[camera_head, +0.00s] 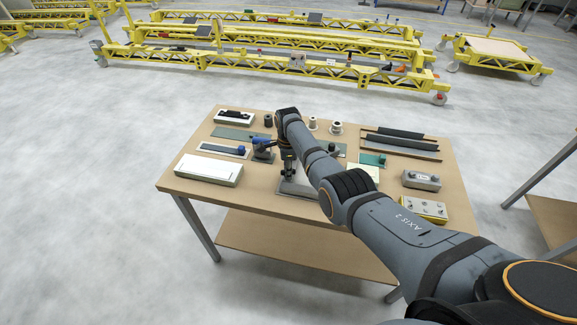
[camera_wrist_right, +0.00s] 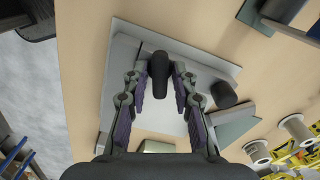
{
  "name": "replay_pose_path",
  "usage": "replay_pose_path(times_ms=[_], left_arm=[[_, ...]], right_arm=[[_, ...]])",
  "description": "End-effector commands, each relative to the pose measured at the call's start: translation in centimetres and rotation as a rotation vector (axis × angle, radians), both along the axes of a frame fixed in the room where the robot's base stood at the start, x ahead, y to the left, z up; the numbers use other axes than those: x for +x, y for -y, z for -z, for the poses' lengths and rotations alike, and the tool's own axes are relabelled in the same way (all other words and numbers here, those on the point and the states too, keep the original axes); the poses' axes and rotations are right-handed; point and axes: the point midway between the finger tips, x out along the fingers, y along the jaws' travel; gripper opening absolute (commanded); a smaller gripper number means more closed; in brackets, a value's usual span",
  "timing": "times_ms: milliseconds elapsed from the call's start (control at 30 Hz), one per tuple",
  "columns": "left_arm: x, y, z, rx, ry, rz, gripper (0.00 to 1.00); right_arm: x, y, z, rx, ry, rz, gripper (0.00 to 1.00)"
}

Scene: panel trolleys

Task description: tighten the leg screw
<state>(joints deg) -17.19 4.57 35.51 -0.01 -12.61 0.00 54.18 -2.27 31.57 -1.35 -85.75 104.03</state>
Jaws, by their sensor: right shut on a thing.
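My right gripper (camera_head: 288,168) reaches down over the middle of the wooden table. In the wrist view my right gripper (camera_wrist_right: 160,72) is shut on a black cylindrical handle (camera_wrist_right: 161,66), with one finger on each side of it. A pale grey plate (camera_wrist_right: 120,85) lies beneath; it also shows in the head view (camera_head: 296,187) under the gripper. A second dark cylinder (camera_wrist_right: 223,95) stands beside the held handle, apart from it. I cannot pick out the leg screw, and the lower end of the handle is hidden. My left gripper is not in view.
The table (camera_head: 262,198) holds a white box (camera_head: 208,170), a blue-topped device (camera_head: 262,149), dark bars (camera_head: 400,142), a grey box (camera_head: 421,181) and a yellow box (camera_head: 423,208). Spools (camera_wrist_right: 292,127) stand nearby. Yellow trolleys (camera_head: 270,62) stand beyond open floor.

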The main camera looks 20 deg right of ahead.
Motion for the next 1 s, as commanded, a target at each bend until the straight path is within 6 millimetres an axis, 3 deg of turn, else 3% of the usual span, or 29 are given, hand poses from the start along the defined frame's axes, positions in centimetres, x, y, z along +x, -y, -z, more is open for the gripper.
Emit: replay_pose_path(times_ms=[100, 133, 200, 567, 900, 1000], left_arm=[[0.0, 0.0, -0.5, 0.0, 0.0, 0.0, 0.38], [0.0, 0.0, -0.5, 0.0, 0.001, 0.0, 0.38], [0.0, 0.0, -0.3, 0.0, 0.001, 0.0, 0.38], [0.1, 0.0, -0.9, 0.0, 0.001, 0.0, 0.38], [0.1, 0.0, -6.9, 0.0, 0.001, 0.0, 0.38], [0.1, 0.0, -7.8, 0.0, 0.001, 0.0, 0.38]], right_arm=[[-0.1, 0.0, -0.1, 0.0, -0.003, 0.282, 0.0], [-0.1, 0.0, 0.0, 0.0, -0.003, 0.325, 0.28], [-0.1, 0.0, 0.1, 0.001, -0.002, 0.313, 0.37], [0.0, 0.0, -0.5, 0.0, -0.001, 0.31, 0.38], [0.0, 0.0, -6.5, 0.0, -0.001, 0.309, 0.38], [0.0, 0.0, -7.3, 0.0, -0.001, 0.309, 0.38]])
